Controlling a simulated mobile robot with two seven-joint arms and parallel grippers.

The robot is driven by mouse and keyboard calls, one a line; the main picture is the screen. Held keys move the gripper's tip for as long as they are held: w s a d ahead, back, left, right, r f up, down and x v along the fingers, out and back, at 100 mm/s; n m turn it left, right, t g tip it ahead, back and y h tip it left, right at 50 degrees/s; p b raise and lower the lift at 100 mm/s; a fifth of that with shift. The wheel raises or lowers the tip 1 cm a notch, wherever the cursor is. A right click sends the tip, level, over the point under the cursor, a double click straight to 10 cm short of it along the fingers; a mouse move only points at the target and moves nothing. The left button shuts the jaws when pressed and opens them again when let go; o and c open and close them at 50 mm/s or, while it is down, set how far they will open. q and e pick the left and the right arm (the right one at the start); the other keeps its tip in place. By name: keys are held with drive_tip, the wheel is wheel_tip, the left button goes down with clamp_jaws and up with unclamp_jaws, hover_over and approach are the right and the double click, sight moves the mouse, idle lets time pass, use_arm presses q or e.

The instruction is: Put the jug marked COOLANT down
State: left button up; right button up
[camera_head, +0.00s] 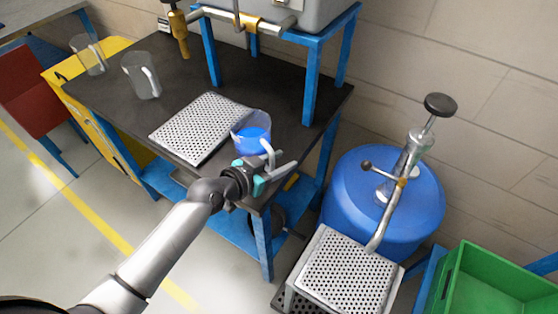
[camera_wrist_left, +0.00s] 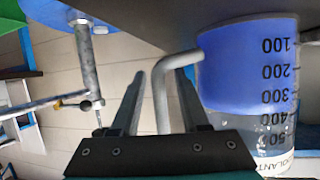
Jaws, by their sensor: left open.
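The jug marked COOLANT (camera_head: 251,133) is clear with blue liquid in its lower part. It is upright at the front right of the dark bench (camera_head: 185,85), by the right corner of the perforated plate (camera_head: 195,130); I cannot tell whether its base overlaps the plate. In the left wrist view the jug (camera_wrist_left: 248,75) appears upside down at right, with its scale and part of the COOLANT label showing. My left gripper (camera_head: 268,172) is open at the jug's handle. In the left wrist view its fingers (camera_wrist_left: 160,78) stand on either side of the handle. My right gripper is out of view.
A blue-legged stand (camera_head: 312,70) and brass tap (camera_head: 180,32) are behind. A blue drum (camera_head: 345,195) with a pump, a perforated step (camera_head: 345,272) and a green crate (camera_head: 490,285) are at right.

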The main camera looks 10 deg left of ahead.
use_arm(q)
drive_tip(key=shift+r, duration=0.15)
drive_tip(key=shift+s+a, duration=0.15)
drive_tip(key=shift+s, duration=0.1)
drive_tip(key=p+v, duration=0.1)
drive_tip(key=v, duration=1)
drive_tip(key=shift+s+r+p, duration=0.1)
drive_tip(key=shift+r+p, duration=0.15)
drive_tip(key=shift+p, duration=0.1)
